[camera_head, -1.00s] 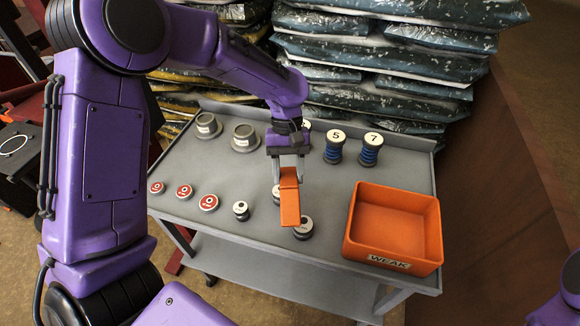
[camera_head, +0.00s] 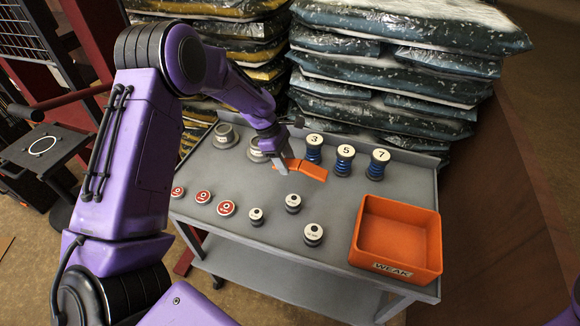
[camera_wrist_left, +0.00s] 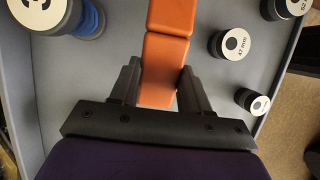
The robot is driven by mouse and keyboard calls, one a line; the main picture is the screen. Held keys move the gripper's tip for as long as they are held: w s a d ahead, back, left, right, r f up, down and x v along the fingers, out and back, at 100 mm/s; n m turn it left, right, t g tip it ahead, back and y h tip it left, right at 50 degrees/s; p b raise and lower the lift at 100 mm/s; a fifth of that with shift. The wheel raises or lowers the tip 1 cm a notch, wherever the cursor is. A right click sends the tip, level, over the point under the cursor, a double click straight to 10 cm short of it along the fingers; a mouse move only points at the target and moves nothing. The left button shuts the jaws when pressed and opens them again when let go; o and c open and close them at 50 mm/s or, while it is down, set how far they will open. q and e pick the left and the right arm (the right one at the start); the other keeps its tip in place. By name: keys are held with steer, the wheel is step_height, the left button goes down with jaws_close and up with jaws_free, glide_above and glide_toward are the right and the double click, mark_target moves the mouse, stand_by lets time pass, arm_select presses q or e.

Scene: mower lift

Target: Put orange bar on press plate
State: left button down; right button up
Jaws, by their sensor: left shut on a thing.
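The orange bar (camera_head: 308,169) is held above the grey cart top and points to the right in the head view. My left gripper (camera_head: 283,166) is shut on its left part. In the left wrist view the bar (camera_wrist_left: 168,45) runs up and away from between the fingers of my left gripper (camera_wrist_left: 160,88). A black square plate with a white ring (camera_head: 43,146), seemingly the press plate, stands at the far left, apart from the cart and the bar. My right gripper is out of view.
The grey cart (camera_head: 345,205) carries blue springs (camera_head: 345,160), grey flanged cups (camera_head: 225,135), red-topped discs (camera_head: 203,197), small black rollers (camera_head: 313,234) and an orange WEAK bin (camera_head: 398,240). Stacked bags (camera_head: 400,60) stand behind. A dark red frame (camera_head: 92,40) stands at the left.

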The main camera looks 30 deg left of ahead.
mark_target(293, 178)
arm_select(q)
steer(key=shift+w+f, duration=0.9)
steer(key=shift+w+f+p, duration=0.15)
steer(key=shift+f+p, duration=0.15)
steer(key=shift+f, duration=1.45)
steer(key=shift+f, duration=0.2)
steer(key=c, duration=0.5)
jaws_free()
steer(key=shift+s, duration=0.2)
steer(key=shift+f, duration=0.15)
steer(key=shift+d, duration=0.1)
